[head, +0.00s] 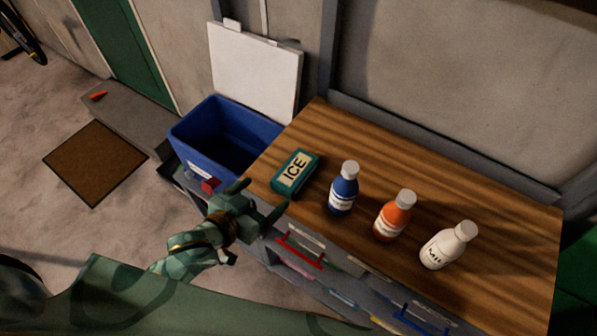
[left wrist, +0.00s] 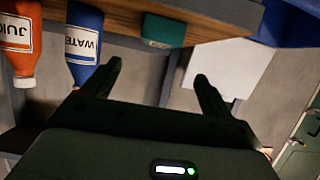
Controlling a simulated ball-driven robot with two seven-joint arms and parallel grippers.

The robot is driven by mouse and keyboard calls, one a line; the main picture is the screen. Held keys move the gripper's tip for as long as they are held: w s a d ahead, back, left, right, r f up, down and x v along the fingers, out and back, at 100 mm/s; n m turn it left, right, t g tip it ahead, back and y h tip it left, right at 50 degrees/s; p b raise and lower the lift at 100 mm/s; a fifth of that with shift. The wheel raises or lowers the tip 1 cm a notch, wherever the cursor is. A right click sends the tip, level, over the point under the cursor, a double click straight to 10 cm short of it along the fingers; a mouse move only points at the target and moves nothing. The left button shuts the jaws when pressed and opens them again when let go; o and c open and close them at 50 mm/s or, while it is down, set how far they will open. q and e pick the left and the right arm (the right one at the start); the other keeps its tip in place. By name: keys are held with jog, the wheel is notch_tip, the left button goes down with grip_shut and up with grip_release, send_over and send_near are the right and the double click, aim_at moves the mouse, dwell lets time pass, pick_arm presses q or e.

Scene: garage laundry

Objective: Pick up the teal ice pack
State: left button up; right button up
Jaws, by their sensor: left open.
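The teal ice pack (head: 295,172) lies flat on the wooden bench top near its left front corner, with a cream label reading ICE. It also shows in the left wrist view (left wrist: 164,30), at the top, beyond the fingers. My left gripper (head: 262,200) is open and empty, just in front of the bench edge, a little left of and nearer than the ice pack, not touching it. In the left wrist view its two fingers (left wrist: 158,78) stand wide apart with nothing between them. My right gripper is not in view.
A blue water bottle (head: 343,188), an orange juice bottle (head: 394,216) and a white milk bottle (head: 448,245) stand right of the ice pack on the bench (head: 500,207). An open blue cooler (head: 267,133) with a raised white lid (head: 255,70) is at the left. Drawers with coloured handles lie below.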

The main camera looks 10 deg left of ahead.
aim_at(290, 175)
pick_arm(q)
jog(key=b+x, duration=0.1)
jog(key=x, duration=0.5)
jog(key=shift+w+d+f, duration=0.2)
jog(key=shift+d, duration=0.05)
jog(key=shift+w+d+f, duration=0.1)
jog(key=shift+w+f, duration=0.15)
jog(key=shift+w, duration=0.25)
jog(key=b+x, duration=0.1)
jog(key=x, duration=0.4)
jog(key=shift+d+f+b, duration=0.1)
jog(key=shift+f+b, duration=0.15)
jog(key=shift+b, duration=0.15)
jog(key=shift+r, duration=0.1)
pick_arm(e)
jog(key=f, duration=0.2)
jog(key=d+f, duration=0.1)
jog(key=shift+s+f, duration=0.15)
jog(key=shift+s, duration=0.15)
pick_arm(q)
jog(key=c, duration=1.2)
